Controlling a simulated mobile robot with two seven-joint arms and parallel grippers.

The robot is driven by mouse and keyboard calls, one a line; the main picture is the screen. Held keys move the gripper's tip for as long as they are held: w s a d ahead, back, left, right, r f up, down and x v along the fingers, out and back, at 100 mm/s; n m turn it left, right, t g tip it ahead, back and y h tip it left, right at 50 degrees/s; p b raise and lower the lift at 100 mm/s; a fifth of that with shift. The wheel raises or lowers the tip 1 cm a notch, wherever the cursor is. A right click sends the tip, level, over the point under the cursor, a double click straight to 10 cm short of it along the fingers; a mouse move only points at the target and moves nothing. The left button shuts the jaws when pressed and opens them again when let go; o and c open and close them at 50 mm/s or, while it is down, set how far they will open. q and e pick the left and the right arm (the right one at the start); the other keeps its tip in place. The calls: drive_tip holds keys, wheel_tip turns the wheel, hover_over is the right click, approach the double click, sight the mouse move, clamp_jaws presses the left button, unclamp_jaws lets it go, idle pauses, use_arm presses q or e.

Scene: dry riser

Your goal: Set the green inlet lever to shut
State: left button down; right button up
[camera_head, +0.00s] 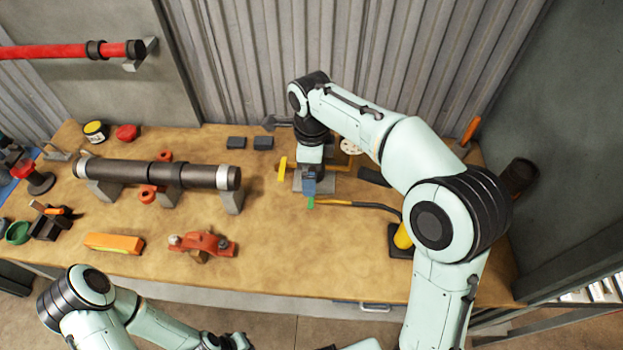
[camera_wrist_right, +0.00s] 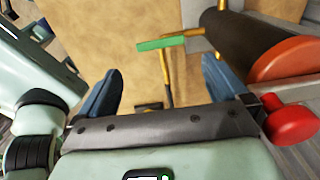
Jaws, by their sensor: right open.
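The green inlet lever (camera_wrist_right: 160,43) shows in the right wrist view as a flat green bar, crossing the picture with a slight tilt. It joins a brass-coloured stem on its right. My right gripper (camera_wrist_right: 160,78) is open, with one blue finger on each side. The lever lies ahead of the fingertips, apparently between their lines and not gripped. In the head view a small green end of the lever (camera_head: 311,203) shows just below my right gripper (camera_head: 309,185). My right wrist hides most of the fitting.
In the right wrist view a dark cylinder (camera_wrist_right: 245,45) with an orange end and a red knob (camera_wrist_right: 292,125) are close on the right. In the head view a yellow handle (camera_head: 283,168) stands left of my right wrist. The bench (camera_head: 275,255) is clear in front.

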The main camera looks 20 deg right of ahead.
wheel_tip(320, 180, up, 5)
drive_tip(key=shift+r+p, duration=0.1)
drive_tip(key=shift+p, duration=0.25)
idle(0.4)
